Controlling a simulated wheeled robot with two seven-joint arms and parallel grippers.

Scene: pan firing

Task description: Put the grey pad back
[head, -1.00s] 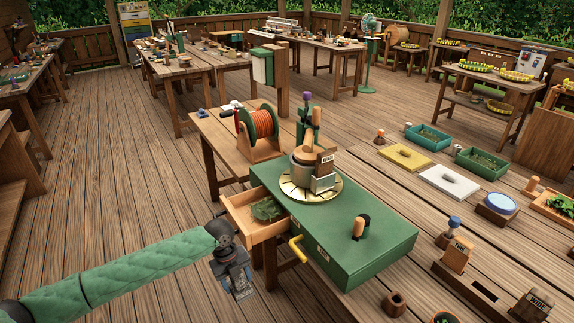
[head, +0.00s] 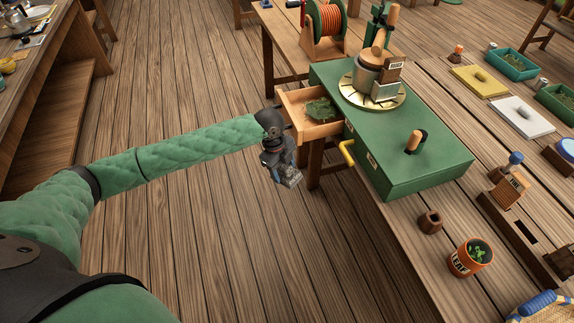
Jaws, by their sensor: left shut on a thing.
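My left gripper (head: 284,174) hangs at the middle of the head view, in front of and below the open wooden drawer (head: 322,131). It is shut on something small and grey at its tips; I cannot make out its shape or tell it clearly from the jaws. The drawer sticks out from the left side of the green cabinet (head: 425,150), with a dark green tuft (head: 320,109) in it. A flat pale grey-white pad with a raised grip (head: 522,117) lies on the planks at the right. My right gripper is out of view.
A yellow pad (head: 480,80) lies behind the pale one. A yellow handle (head: 347,152) juts from the cabinet's side near my left gripper. A pot (head: 367,75) stands on the round disc (head: 347,88) atop the cabinet. The floor left of the drawer is clear.

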